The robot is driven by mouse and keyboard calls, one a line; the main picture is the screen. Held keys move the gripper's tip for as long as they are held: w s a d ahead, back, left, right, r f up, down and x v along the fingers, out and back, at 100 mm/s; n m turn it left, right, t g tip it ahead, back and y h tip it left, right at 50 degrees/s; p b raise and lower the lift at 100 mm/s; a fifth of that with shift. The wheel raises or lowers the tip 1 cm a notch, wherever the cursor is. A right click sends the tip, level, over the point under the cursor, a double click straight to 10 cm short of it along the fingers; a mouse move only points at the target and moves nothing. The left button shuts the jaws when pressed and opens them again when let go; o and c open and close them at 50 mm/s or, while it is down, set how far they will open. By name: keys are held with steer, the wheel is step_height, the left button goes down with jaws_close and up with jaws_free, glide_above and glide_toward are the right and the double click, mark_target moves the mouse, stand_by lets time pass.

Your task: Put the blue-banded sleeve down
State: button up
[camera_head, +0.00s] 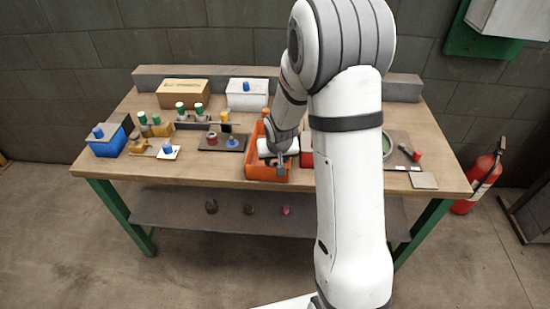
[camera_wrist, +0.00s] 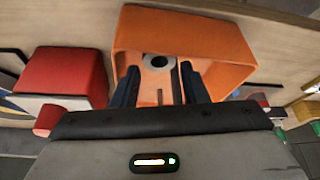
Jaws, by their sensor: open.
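My gripper (camera_wrist: 158,82) is open, with its two dark fingers reaching into an orange bin (camera_wrist: 215,42). A grey round piece with a dark hole (camera_wrist: 158,62), possibly a sleeve seen end-on, shows beyond and between the fingertips; I see no blue band on it. In the head view my gripper (camera_head: 279,160) is over the orange bin (camera_head: 267,173) on the workbench, and my arm hides part of its inside. Small blue-topped pieces stand elsewhere on the bench, one on a dark plate (camera_head: 232,142) and one on a white card (camera_head: 168,149); I cannot tell whether any is a sleeve.
A red box (camera_wrist: 62,75) stands close beside the bin in the wrist view. On the bench (camera_head: 190,175) are a blue box (camera_head: 108,144), a cardboard box (camera_head: 184,93), a white box (camera_head: 247,101) and several green-topped pieces. The bench's front left is clear.

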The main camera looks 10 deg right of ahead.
steer(key=v, duration=1.1)
steer(key=s+r+g, duration=0.1)
steer(key=s+r, duration=0.3)
steer(key=s, duration=0.7)
steer(key=s+r+n+g, duration=0.1)
steer(key=s+r, duration=0.3)
steer(key=s, duration=0.7)
steer(key=shift+a, duration=0.4)
steer(key=shift+p+v, duration=0.65)
steer(key=shift+v, duration=0.1)
steer(key=shift+c, duration=0.2)
